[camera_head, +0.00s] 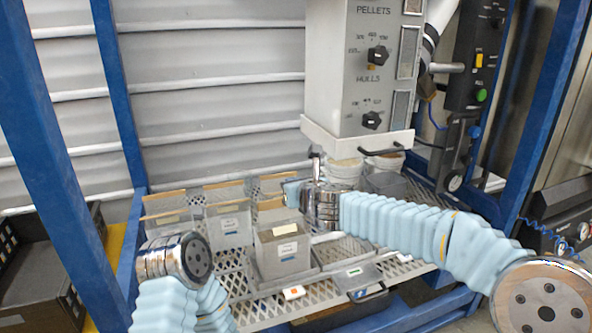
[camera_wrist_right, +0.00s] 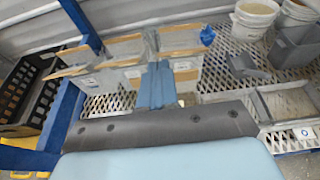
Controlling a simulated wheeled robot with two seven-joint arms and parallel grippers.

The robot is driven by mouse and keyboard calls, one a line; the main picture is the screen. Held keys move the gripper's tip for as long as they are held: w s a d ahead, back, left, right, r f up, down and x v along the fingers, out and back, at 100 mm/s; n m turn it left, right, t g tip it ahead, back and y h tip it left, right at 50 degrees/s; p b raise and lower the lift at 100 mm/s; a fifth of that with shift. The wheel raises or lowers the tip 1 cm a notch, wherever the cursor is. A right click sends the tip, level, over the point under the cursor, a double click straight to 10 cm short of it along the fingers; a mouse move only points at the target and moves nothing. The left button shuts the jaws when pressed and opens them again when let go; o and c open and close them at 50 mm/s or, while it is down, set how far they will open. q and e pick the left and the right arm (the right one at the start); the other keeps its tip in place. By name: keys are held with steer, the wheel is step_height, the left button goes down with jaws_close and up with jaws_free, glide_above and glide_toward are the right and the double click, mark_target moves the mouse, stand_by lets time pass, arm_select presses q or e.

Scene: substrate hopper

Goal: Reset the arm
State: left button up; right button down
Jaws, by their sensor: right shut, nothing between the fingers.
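My right arm reaches in from the right in the head view and ends over the bins on the mesh shelf. My right gripper (camera_head: 292,193) is shut and empty, with its light-blue fingers together above the bins. In the right wrist view its fingers (camera_wrist_right: 156,86) point away between the bins, and nothing is held. My left arm shows at the lower left of the head view, bent, with a metal joint; its gripper is not in sight.
The hopper (camera_head: 358,70) with PELLETS and HULLS knobs hangs above the mesh shelf (camera_head: 240,285). A labelled grey bin (camera_head: 284,252) stands below the gripper, with several others behind. White buckets (camera_head: 345,172) stand under the hopper. Blue posts (camera_head: 52,150) frame the shelf. A black crate (camera_head: 40,270) stands left.

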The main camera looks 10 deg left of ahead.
step_height(320, 180, up, 4)
steer(key=s+d, duration=0.1)
steer(key=s, duration=0.1)
steer(key=s+d+f+n+g+h, duration=0.15)
steer(key=d+f+n, duration=0.4)
steer(key=f, duration=0.65)
steer(key=s+d+f+n+g+h, duration=0.15)
steer(key=d+f+n, duration=0.35)
steer(key=f, duration=0.7)
steer(key=s+d+f+n+g+h, duration=0.15)
steer(key=d+f+n, duration=0.35)
steer(key=f, duration=0.7)
steer(key=s+d+f+n+g, duration=0.2)
steer(key=s+d+f+n, duration=0.1)
steer(key=s, duration=0.6)
steer(key=s+d+f+n+g, duration=0.2)
steer(key=s+d+f+n, duration=0.2)
steer(key=s+f, duration=0.4)
steer(key=s+d+f+n+g, duration=0.3)
steer(key=s+d+f+n, duration=0.1)
steer(key=s, duration=0.6)
steer(key=shift+f+n, duration=0.55)
steer(key=shift+f, duration=0.3)
steer(key=shift+y, duration=0.25)
